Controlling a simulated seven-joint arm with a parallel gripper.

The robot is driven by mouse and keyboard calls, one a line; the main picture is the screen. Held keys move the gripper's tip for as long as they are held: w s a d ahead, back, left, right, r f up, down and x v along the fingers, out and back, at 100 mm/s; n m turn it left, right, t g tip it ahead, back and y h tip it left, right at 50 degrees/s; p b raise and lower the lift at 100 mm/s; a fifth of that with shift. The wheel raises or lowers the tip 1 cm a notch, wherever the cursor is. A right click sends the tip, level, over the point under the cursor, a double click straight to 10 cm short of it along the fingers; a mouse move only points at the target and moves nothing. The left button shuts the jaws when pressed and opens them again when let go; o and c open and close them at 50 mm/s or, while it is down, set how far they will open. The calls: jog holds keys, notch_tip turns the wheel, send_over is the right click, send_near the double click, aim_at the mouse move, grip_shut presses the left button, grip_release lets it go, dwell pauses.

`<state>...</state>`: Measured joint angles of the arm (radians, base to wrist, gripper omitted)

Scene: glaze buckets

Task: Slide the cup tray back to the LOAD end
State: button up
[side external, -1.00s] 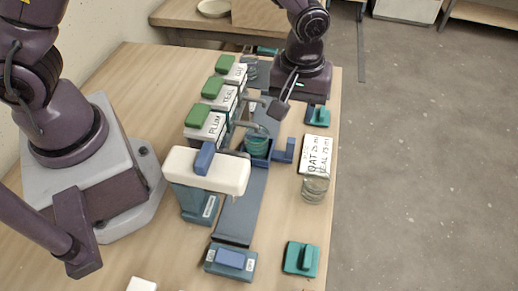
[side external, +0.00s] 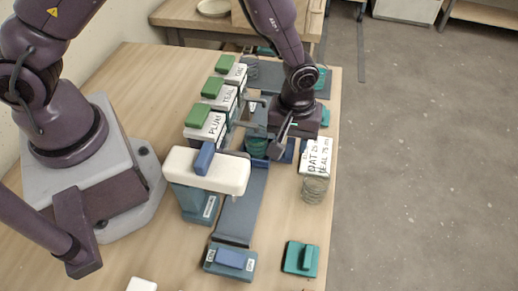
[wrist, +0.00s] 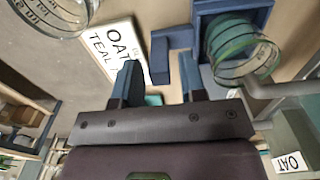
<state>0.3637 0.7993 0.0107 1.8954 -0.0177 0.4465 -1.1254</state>
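The blue cup tray (wrist: 205,15) holds a clear cup (wrist: 240,48) with teal glaze in its bottom. In the side view the cup (side external: 257,146) is by the spouts, partway along the grey-blue track (side external: 240,210), and my arm partly hides the tray. The tray's blue L-shaped handle (wrist: 160,62) sticks out on its card side. My gripper (wrist: 158,68) is open, with the handle showing between its fingertips in the wrist view. Contact cannot be made out. In the side view my gripper (side external: 282,143) is low beside the tray.
Dispensers marked PLUM (side external: 205,128), TEAL and OAT line the track's left side. A white-topped blue station (side external: 205,172) stands at its near part. A recipe card (side external: 316,152) and glass cups (side external: 316,189) are right of the handle. A teal switch block (side external: 300,259) stands near the front.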

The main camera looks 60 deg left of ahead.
jog(key=shift+c, duration=0.2)
grip_shut()
jog(key=shift+w+a, duration=3.95)
jog(key=shift+w+a, duration=1.5)
jog(key=shift+o, duration=0.4)
grip_release()
jog(key=shift+r, duration=0.1)
